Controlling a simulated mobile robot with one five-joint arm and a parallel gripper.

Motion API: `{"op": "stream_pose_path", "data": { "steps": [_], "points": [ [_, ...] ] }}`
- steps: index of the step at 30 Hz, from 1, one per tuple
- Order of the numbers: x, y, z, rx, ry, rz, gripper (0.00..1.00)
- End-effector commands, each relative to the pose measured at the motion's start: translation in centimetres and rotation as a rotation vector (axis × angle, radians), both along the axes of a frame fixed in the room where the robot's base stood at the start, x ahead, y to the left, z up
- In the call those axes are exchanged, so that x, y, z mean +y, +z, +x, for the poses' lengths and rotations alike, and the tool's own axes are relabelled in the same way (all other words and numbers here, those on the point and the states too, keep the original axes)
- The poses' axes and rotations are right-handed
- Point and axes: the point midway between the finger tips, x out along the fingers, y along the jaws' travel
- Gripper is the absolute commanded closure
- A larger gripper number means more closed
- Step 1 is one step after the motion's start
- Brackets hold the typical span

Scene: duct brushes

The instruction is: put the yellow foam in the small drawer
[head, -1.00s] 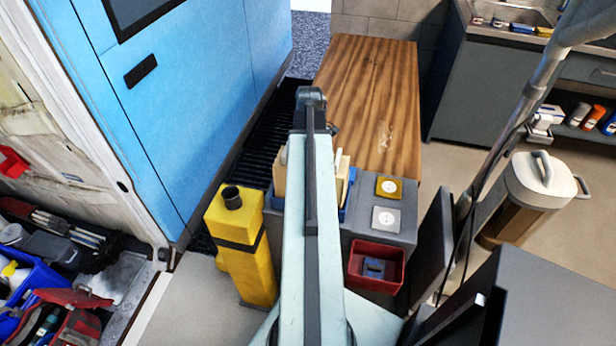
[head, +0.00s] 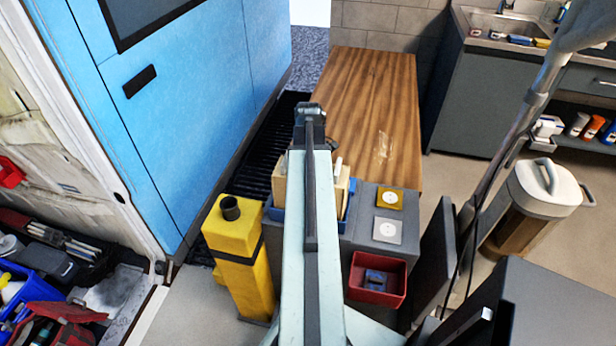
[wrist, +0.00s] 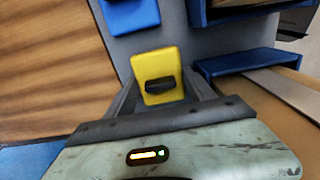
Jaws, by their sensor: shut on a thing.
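The yellow foam (wrist: 158,66) is a small yellow block with a dark handle-like piece on its face. In the wrist view it sits between the fingers of my gripper (wrist: 160,94), which is shut on it. In the head view my arm hides the gripper and the foam. A grey drawer front (head: 588,76) with a pale handle shows under the sink counter at the upper right; it looks shut. I cannot tell whether it is the small drawer.
A grey stand (head: 372,233) carries a blue tray of wooden pieces and two square plates; a red bin (head: 377,289) is in front. A yellow canister (head: 238,262) stands left, a wooden bench top (head: 372,110) beyond. A beige-lidded container (head: 540,190) is on the right.

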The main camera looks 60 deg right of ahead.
Motion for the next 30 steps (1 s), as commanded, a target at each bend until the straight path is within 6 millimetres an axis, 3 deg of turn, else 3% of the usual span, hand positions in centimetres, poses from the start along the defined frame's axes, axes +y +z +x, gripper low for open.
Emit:
{"op": "stream_pose_path", "data": {
  "steps": [8, 22, 27, 30],
  "points": [
    [0.0, 4.1, 0.0, 0.000, 0.001, 0.000, 0.83],
    [0.1, 15.4, 0.1, 0.000, 0.001, 0.000, 0.83],
    [0.1, 17.5, 0.1, 0.000, 0.002, 0.000, 0.83],
    [0.1, 17.7, 0.1, 0.000, 0.002, 0.000, 0.83]
  ]
}}
